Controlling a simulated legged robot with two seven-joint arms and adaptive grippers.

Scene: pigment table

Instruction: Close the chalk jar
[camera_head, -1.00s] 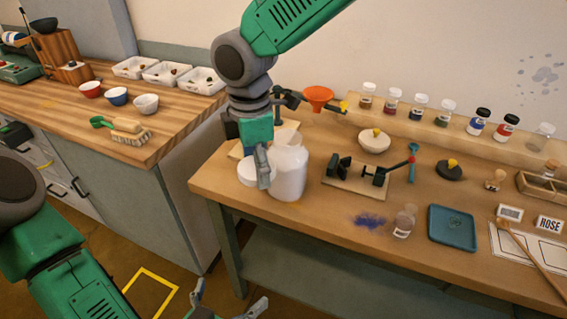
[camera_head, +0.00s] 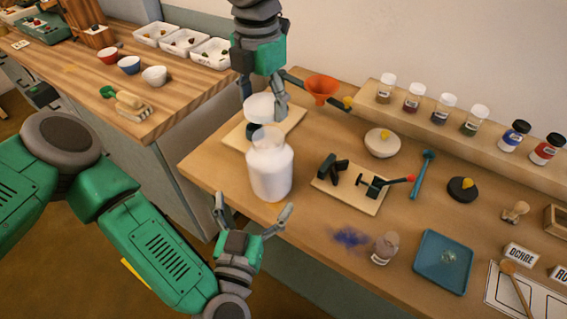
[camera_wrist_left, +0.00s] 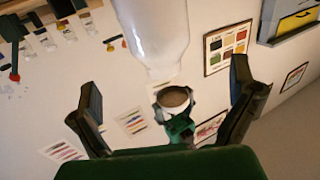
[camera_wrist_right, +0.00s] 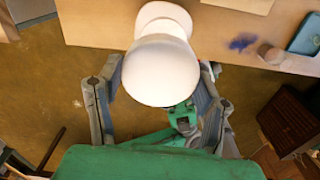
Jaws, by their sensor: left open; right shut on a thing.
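The chalk jar (camera_head: 270,168), whitish with a narrower neck, appears upright near the front left of the table. It also shows in the left wrist view (camera_wrist_left: 155,35). My right gripper (camera_head: 262,98) is shut on the white lid (camera_head: 259,108), held apart from the jar, above and behind its neck in the head view. The lid's darker underside shows in the left wrist view (camera_wrist_left: 174,98); in the right wrist view the lid (camera_wrist_right: 160,70) fills the space between the fingers. My left gripper (camera_head: 251,214) is open and empty, just in front of the jar's lower body.
A wooden board (camera_head: 232,136) lies behind the jar. The table's front edge runs close by the jar.

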